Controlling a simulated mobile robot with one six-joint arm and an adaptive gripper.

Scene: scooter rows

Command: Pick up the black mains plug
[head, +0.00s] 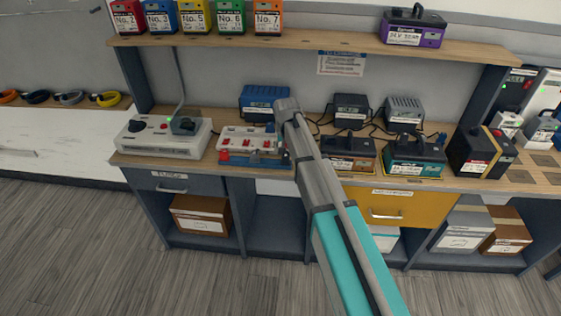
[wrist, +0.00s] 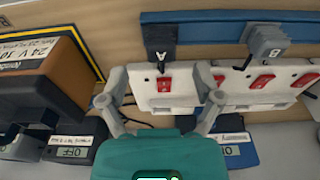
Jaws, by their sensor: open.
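A brown and black box (wrist: 47,85) stands close on the left in the wrist view. In the head view a white unit (head: 150,143) stands left of the strip, and several boxed chargers stand to the right. A shelf (head: 300,44) runs above.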

